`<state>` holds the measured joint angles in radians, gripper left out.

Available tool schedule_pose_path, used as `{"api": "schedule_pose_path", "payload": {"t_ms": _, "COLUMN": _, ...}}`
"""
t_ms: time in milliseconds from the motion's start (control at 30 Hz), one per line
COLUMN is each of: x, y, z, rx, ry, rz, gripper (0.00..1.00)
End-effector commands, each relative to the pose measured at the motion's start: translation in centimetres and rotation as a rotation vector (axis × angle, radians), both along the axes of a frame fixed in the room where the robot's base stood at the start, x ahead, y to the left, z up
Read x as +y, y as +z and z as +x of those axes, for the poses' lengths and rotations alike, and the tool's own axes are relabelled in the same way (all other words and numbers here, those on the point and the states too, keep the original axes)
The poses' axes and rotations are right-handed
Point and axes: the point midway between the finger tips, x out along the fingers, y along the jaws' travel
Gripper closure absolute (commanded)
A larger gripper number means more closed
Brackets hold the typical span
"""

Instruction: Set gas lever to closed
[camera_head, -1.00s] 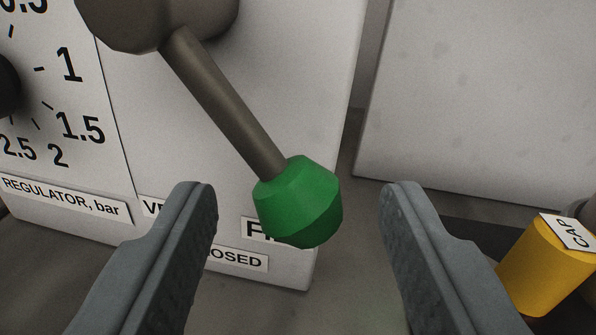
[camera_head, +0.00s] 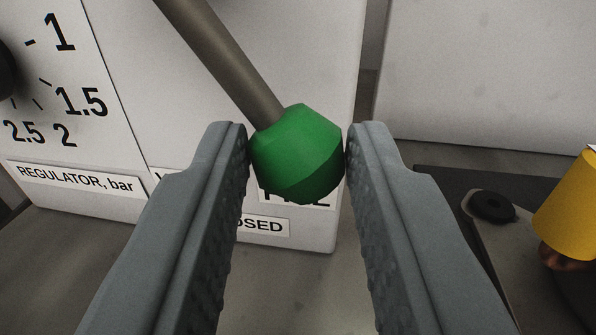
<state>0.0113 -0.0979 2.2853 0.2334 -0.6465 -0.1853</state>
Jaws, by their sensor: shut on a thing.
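The gas lever is a dark metal rod (camera_head: 222,60) with a green faceted knob (camera_head: 297,150) at its lower end. The rod slants from upper left down to the right; its pivot is out of view. My gripper (camera_head: 297,158) is shut on the green knob, one finger at each side. Behind the knob, the white panel (camera_head: 310,60) carries a partly hidden label starting with F (camera_head: 270,196). Below it is a label ending in "OSED" (camera_head: 262,226), its start hidden by my left finger.
A regulator dial scale (camera_head: 50,80) with a "REGULATOR, bar" label (camera_head: 75,181) is at left. A yellow cap (camera_head: 570,215) stands at the right edge, near a dark round fitting (camera_head: 492,206) on a grey plate. Another pale panel (camera_head: 490,70) stands behind at right.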

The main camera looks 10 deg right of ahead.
Motion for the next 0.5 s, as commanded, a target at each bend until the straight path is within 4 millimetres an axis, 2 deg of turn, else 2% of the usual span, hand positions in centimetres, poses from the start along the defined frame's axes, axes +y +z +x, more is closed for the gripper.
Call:
{"api": "schedule_pose_path", "payload": {"t_ms": 367, "x": 0.20, "y": -0.19, "z": 0.05, "rx": -0.010, "ry": 0.001, "rz": 0.034, "gripper": 1.00}}
{"api": "schedule_pose_path", "payload": {"t_ms": 400, "x": 0.20, "y": -0.19, "z": 0.05, "rx": -0.010, "ry": 0.001, "rz": 0.034, "gripper": 0.64}}
{"api": "schedule_pose_path", "payload": {"t_ms": 467, "x": 0.20, "y": -0.19, "z": 0.05, "rx": -0.010, "ry": 0.001, "rz": 0.034, "gripper": 0.52}}
{"api": "schedule_pose_path", "payload": {"t_ms": 500, "x": 0.20, "y": -0.18, "z": 0.05, "rx": -0.011, "ry": 0.001, "rz": 0.034, "gripper": 0.50}}
